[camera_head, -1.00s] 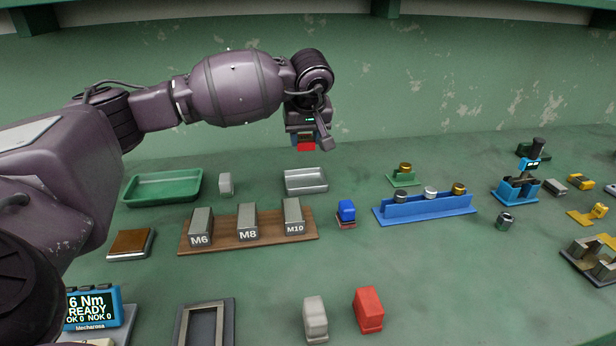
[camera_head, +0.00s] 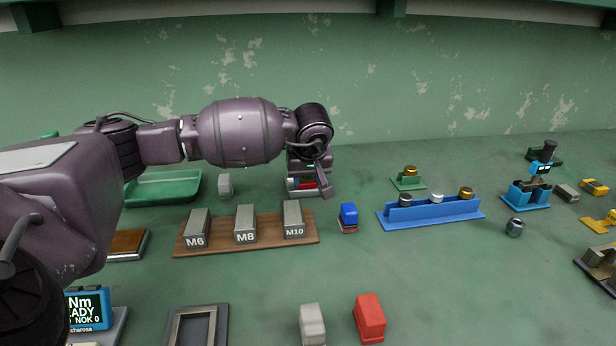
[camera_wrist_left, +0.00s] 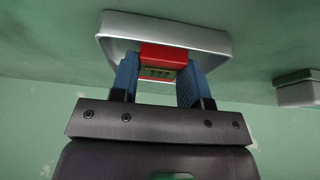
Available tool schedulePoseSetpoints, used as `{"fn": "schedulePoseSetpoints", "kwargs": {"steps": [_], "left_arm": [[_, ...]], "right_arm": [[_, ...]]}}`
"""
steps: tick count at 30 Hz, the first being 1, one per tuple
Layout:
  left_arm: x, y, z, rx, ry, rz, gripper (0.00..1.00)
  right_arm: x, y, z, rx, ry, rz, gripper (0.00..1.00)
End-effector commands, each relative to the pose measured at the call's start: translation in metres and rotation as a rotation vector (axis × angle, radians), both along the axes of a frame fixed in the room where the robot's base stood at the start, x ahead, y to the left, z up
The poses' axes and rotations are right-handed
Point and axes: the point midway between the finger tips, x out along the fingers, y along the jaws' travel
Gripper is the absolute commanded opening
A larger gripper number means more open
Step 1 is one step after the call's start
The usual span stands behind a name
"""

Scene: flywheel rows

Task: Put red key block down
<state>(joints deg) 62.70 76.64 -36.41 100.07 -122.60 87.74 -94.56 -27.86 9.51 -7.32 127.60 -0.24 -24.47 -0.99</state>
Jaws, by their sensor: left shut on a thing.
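My left gripper (camera_head: 308,184) is low over the small silver tray (camera_head: 293,194) at the back middle. In the left wrist view, its blue fingers (camera_wrist_left: 161,72) are shut on the red key block (camera_wrist_left: 163,52), which is in front of the silver tray (camera_wrist_left: 220,42). In the head view, only a bit of red shows, since the gripper hides most of the block and tray. I cannot tell whether the block touches the tray floor. My right gripper is not in view.
A wooden board (camera_head: 270,238) with grey M6, M8 and M10 blocks lies in front of the tray. A blue block (camera_head: 348,216) and blue rack (camera_head: 430,212) stand right. Another red block (camera_head: 369,318) stands near the front. A green tray (camera_head: 165,190) is left.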

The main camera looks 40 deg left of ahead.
Motion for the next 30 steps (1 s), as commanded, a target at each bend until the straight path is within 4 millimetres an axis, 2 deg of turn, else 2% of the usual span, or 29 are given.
{"fn": "schedulePoseSetpoints", "kwargs": {"steps": [6,7,11,22,26,30], "left_arm": [[0.000,0.000,-0.001,0.001,-0.001,0.000,0.04],[0.000,0.000,-0.001,0.001,-0.001,0.000,0.47],[0.000,0.000,-0.001,0.001,-0.001,0.000,0.67],[0.000,0.000,0.005,0.000,-0.003,0.000,0.68],[-0.004,-0.005,0.021,0.001,-0.007,-0.001,0.68],[-0.010,-0.012,0.048,0.001,-0.011,-0.001,0.68]], "right_arm": [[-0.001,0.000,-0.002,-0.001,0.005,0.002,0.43],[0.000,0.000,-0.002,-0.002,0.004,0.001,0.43],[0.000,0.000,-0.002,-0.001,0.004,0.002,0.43],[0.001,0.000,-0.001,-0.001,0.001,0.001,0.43],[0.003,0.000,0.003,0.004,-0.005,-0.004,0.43],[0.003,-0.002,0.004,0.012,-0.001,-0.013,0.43]]}}
